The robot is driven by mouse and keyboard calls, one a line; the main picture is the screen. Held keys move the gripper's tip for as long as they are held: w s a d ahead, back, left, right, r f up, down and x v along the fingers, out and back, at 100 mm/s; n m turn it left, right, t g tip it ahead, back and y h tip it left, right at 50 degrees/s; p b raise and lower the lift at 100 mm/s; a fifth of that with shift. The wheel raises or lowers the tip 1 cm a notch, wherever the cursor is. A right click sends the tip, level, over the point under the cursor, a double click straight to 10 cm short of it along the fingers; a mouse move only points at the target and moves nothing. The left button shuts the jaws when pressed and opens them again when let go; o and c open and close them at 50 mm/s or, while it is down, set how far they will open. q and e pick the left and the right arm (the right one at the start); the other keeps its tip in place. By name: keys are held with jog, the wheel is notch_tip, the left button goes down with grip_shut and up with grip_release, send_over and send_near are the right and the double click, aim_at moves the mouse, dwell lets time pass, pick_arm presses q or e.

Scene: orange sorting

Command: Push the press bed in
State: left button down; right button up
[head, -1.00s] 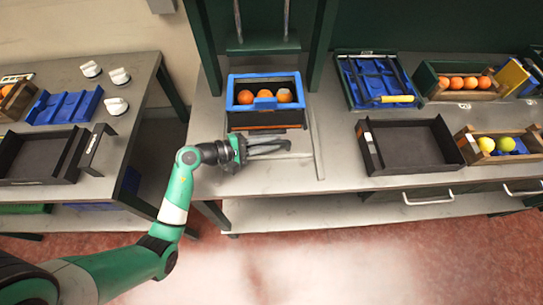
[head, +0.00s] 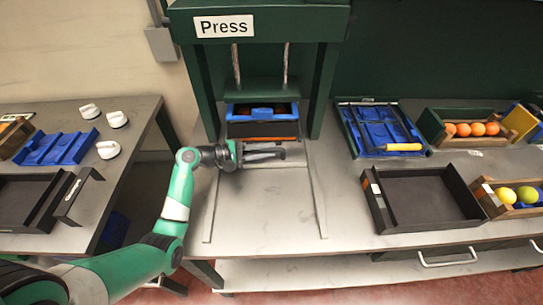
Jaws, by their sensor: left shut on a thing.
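The press (head: 262,92) is a dark green frame with two vertical rods and a "Press" sign. A crate with a blue rim (head: 262,112) stands on the press bed (head: 292,141), between the uprights and under the press plate. Oranges in the crate are mostly hidden in shadow. My left gripper (head: 268,153) is at the front of the bed, its fingers pointing right, shut on the bed's front edge or handle; the exact grip is hard to see. My right gripper is not in view.
Bare rails (head: 318,205) run forward over the clear worktop. At right are a blue tray (head: 375,130), an empty black tray (head: 425,205) and fruit crates (head: 520,210). A side table (head: 130,185) at left holds trays and white knobs.

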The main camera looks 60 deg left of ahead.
pick_arm(q)
jog(key=shift+a+f, duration=0.1)
jog(key=shift+a, duration=0.05)
jog(key=c, duration=1.2)
grip_release()
jog(key=o, duration=0.4)
jog(key=shift+w+a, duration=0.15)
jog(key=p+v, duration=0.1)
jog(key=v, duration=0.9)
jog(key=shift+s+r+p, duration=0.25)
jog(key=shift+s+p, duration=0.1)
jog(key=shift+p, duration=0.05)
jog(key=shift+s, duration=0.55)
